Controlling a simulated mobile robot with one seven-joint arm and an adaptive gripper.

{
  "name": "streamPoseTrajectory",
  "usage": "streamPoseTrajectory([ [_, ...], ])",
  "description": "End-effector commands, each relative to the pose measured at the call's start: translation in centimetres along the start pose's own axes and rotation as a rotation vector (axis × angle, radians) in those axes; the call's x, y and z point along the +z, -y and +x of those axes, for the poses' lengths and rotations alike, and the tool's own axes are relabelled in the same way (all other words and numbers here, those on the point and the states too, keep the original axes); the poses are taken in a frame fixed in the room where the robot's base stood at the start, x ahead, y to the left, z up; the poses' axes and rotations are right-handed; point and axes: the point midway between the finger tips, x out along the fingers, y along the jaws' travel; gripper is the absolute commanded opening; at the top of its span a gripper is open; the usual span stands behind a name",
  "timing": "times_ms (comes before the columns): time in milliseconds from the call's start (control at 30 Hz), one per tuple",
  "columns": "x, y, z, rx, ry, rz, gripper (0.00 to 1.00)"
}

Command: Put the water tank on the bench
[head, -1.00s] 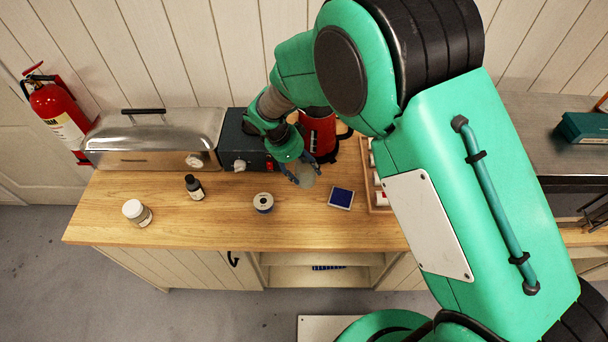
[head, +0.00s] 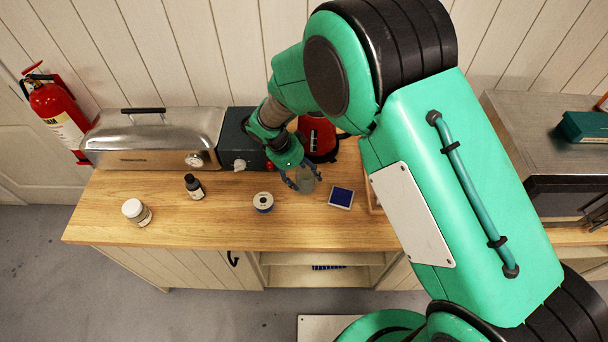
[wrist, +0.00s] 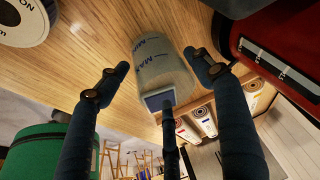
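The water tank, a translucent tub with "MAX" lettering (wrist: 160,68), shows in the wrist view above the wooden bench top, between my spread fingers. In the wrist view my gripper (wrist: 155,75) is open, with narrow gaps between the side fingertips and the tank. The middle finger overlaps the tank's lower end; contact there is unclear.
A dark bottle (head: 194,187) and white-lidded jar (head: 136,212) stand further left. A red appliance (head: 318,136) is behind my gripper. A tray of rolls (wrist: 205,120) is partly hidden. The front left is clear.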

Motion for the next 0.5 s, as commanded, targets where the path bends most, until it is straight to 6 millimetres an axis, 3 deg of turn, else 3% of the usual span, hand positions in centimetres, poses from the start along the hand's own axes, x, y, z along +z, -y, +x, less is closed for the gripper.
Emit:
streamPoseTrajectory([
  [500, -0.11, 0.02, -0.31, 0.0, 0.0, 0.0, 0.78],
])
